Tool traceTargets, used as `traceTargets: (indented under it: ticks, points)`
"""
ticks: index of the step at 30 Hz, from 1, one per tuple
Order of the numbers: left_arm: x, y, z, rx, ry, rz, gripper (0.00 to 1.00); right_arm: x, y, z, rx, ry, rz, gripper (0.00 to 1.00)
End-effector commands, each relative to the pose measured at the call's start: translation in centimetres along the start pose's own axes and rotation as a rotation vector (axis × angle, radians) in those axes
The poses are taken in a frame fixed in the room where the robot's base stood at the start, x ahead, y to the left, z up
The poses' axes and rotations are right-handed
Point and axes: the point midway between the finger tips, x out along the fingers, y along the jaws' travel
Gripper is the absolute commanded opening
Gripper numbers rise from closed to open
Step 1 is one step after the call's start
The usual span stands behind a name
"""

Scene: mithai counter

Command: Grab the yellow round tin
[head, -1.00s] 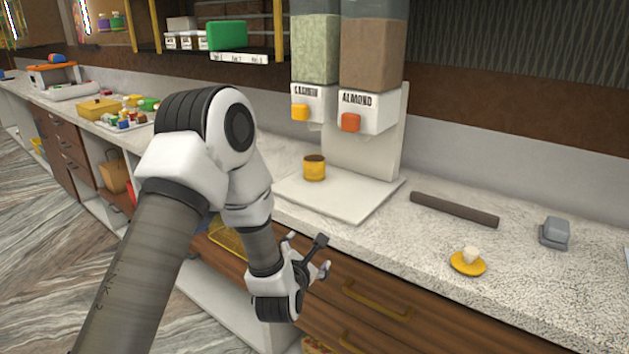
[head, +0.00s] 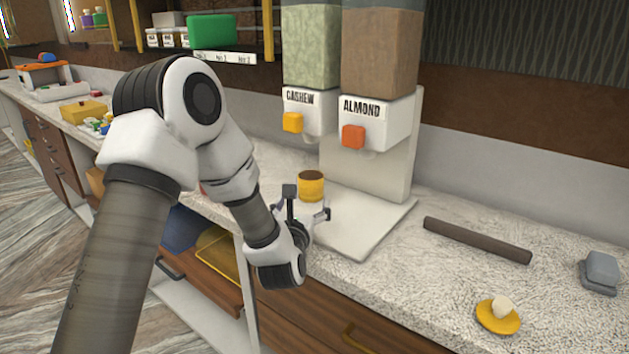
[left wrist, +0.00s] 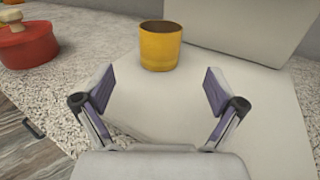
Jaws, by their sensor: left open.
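The yellow round tin (head: 311,186) stands upright on the white base of the dispenser, with a dark brown inside or top. In the left wrist view the tin (left wrist: 160,46) is ahead of the fingers, centred between them but beyond their tips. My left gripper (head: 309,210) is open and empty, just in front of the tin in the head view. Its two fingers (left wrist: 158,90) are spread apart in the left wrist view. They do not appear to touch the tin. My right gripper is not in view.
The cashew dispenser (head: 308,108) and almond dispenser (head: 376,120) hang above the white base (head: 372,228). A red lidded pot (left wrist: 27,44) is at the left in the wrist view. A dark bar (head: 476,240), yellow saucer (head: 497,319) and grey object (head: 600,271) lie to the right.

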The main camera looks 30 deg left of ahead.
Motion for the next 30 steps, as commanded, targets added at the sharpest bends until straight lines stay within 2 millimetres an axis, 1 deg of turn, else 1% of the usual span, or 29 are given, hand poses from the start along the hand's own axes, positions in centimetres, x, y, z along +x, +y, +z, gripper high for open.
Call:
traceTargets:
  ticks: [2,9,14,18,21,24,28,29,30]
  points:
    - [0.7,0.0,0.1,-0.001,-0.001,0.001,0.95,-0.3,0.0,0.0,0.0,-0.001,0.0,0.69]
    - [5.6,0.0,0.2,0.001,-0.001,0.0,0.95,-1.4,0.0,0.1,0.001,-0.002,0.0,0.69]
    - [7.4,0.0,0.1,0.002,-0.001,0.0,0.95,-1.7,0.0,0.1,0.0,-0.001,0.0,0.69]
    - [9.9,0.0,0.2,0.002,-0.001,0.001,0.95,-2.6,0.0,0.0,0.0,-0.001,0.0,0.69]
    - [11.4,0.0,0.0,0.001,-0.001,0.001,0.95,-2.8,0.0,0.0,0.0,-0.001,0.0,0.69]
    - [11.9,0.0,-0.1,0.001,0.001,0.0,0.95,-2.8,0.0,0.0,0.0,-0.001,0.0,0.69]
    - [11.9,0.0,-0.1,0.001,0.001,-0.001,0.95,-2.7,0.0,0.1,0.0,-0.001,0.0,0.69]
    - [11.9,0.0,-0.1,0.001,0.001,-0.001,0.91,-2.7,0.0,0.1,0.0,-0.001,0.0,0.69]
    - [11.9,0.0,-0.1,0.001,0.0,-0.001,0.77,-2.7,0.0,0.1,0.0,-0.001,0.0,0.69]
